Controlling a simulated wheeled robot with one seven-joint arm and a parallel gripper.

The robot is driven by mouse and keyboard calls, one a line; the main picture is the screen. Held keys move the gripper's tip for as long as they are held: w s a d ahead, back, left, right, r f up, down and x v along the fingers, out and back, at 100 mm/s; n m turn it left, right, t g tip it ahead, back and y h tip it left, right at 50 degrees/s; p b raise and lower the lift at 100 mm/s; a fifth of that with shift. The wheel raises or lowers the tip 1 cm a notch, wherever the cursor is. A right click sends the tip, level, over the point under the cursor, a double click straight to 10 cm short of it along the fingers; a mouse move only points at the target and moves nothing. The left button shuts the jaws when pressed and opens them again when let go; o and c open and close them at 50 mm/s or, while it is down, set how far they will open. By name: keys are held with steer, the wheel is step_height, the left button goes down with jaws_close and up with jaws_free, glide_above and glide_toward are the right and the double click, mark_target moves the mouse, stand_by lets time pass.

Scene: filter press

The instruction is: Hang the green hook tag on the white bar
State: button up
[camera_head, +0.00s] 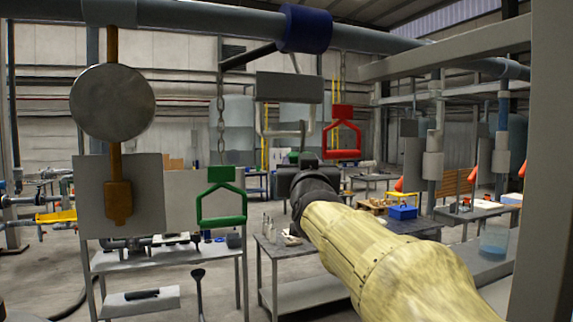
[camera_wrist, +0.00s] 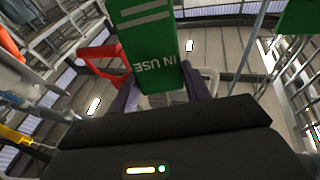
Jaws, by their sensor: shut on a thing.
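My gripper (camera_head: 303,172) is raised in the middle of the head view. In the wrist view my gripper (camera_wrist: 160,94) is shut on the green hook tag (camera_wrist: 150,45), a flat green plate marked "IN USE", which reads upside down there. In the head view my gripper mostly hides the tag. The white bar (camera_head: 276,135) is a U shape under a grey box, just behind and above my gripper. Part of a pale bar (camera_wrist: 211,78) shows beside the tag in the wrist view. I cannot tell whether tag and bar touch.
A green triangular handle (camera_head: 221,205) hangs on a chain to the left, and a red one (camera_head: 343,140) hangs to the right. A round grey disc (camera_head: 112,102) and a grey plate hang at far left. A thick pipe (camera_head: 215,18) runs overhead. Tables stand below.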

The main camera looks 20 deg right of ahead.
steer(key=shift+w+r+p, duration=0.45)
steer(key=shift+w+p, duration=0.2)
steer(key=shift+w, duration=0.2)
steer(key=shift+w+r+p, duration=0.4)
steer(key=shift+w+p, duration=0.25)
steer(key=shift+w, duration=0.2)
steer(key=shift+w+p, duration=0.8)
steer(key=shift+w, duration=0.8)
steer(key=shift+w+f+b, duration=0.45)
steer(key=shift+f+b, duration=0.1)
steer(key=shift+f, duration=0.2)
steer(key=shift+w+f+b, duration=0.4)
steer(key=shift+f+b, duration=0.1)
steer(key=shift+f, duration=0.2)
steer(key=o, duration=1.1)
steer(key=shift+w, duration=0.1)
steer(key=shift+s+f, duration=0.1)
steer(key=shift+s, duration=0.1)
